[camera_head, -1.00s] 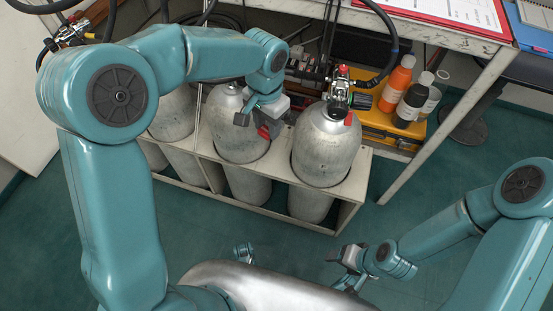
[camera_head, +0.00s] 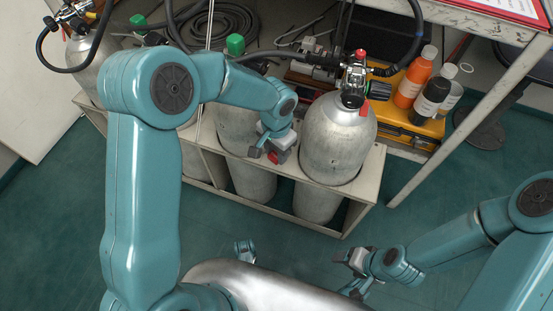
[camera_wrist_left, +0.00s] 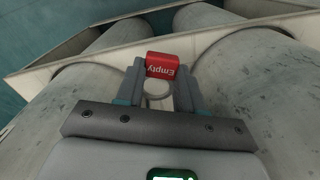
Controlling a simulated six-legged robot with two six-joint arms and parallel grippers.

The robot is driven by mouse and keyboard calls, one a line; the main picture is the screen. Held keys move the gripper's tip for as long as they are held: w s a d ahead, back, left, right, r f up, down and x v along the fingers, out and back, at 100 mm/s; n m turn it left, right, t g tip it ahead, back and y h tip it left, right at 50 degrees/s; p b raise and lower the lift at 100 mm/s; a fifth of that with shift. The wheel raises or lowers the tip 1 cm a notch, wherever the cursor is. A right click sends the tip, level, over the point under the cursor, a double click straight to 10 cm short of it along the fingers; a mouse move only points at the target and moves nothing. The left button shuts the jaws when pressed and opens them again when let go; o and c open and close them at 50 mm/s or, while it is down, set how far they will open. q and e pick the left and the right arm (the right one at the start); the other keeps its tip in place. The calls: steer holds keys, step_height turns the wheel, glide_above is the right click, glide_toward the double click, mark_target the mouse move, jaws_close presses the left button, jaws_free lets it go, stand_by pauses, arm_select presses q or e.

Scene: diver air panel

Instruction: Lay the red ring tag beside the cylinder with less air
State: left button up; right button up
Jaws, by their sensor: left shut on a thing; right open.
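The red ring tag (camera_wrist_left: 162,66), lettered "Empty", is between the fingers of my left gripper (camera_wrist_left: 158,85) in the left wrist view. My left gripper (camera_head: 277,150) is shut on it; a bit of red shows at the fingertips in the head view. It is at the rack between the right silver cylinder (camera_head: 338,145) and the middle cylinder (camera_head: 235,128), which my arm partly hides. Another cylinder (camera_head: 92,62) stands at the left, partly hidden. No gauge reading is legible. My right gripper (camera_head: 352,268) is open and empty, low at the front.
The pale rack (camera_head: 366,180) holds the cylinders. Orange and black bottles (camera_head: 414,76) stand on a yellow case (camera_head: 408,128) at the right, near a bench leg (camera_head: 470,118). Hoses (camera_head: 215,25) and valves lie behind. The green floor in front is open.

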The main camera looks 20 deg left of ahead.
mark_target(276, 154)
arm_select(q)
step_height(276, 154, down, 4)
steer(key=shift+b, duration=0.65)
steer(key=shift+r, duration=0.15)
steer(key=shift+f, duration=0.25)
steer(key=o, duration=1)
step_height(276, 154, up, 12)
steer(key=p, duration=0.5)
steer(key=shift+r, duration=0.1)
steer(key=s+d+f+n+h, duration=0.1)
steer(key=s+f+n, duration=0.1)
steer(key=s+f, duration=0.4)
steer(key=s+f+n+h, duration=0.1)
steer(key=s+f+n, duration=0.1)
steer(key=s+f, duration=0.4)
steer(key=s+d+f+n+h, duration=0.1)
steer(key=s+f+n+h, duration=0.1)
steer(key=s+f, duration=0.5)
steer(key=shift+s+d+n, duration=0.35)
steer(key=shift+s+n, duration=0.05)
steer(key=shift+s, duration=0.15)
